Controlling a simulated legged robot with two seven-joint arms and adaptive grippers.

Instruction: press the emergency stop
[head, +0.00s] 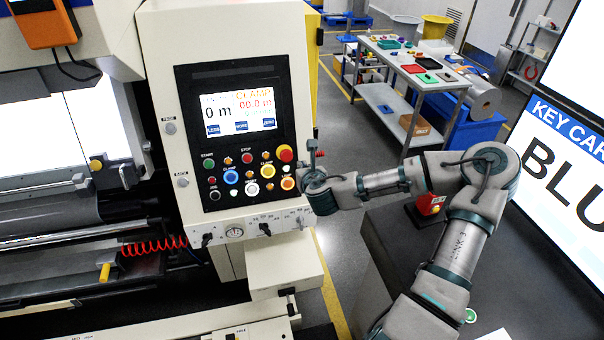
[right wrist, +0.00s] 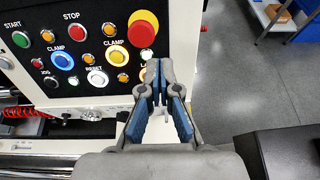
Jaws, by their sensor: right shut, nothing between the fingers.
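The emergency stop is a large red mushroom button on a yellow base (head: 286,154), at the right edge of the machine's control panel. In the right wrist view the red button (right wrist: 142,29) stands at top centre, in full sight. My right gripper (head: 312,147) is just right of the button in the head view. In the right wrist view its blue-padded fingers (right wrist: 158,68) are shut and empty, with the tips just below and slightly right of the button. I cannot tell how far the tips are from the panel face. My left gripper is not in view.
Around the stop are a red STOP button (right wrist: 74,30), a yellow CLAMP button (right wrist: 117,54), a blue CLAMP button (right wrist: 64,60) and a white button (right wrist: 97,77). The screen (head: 238,112) is above. A cart (head: 388,100) with parts stands behind; a large sign (head: 560,150) is at right.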

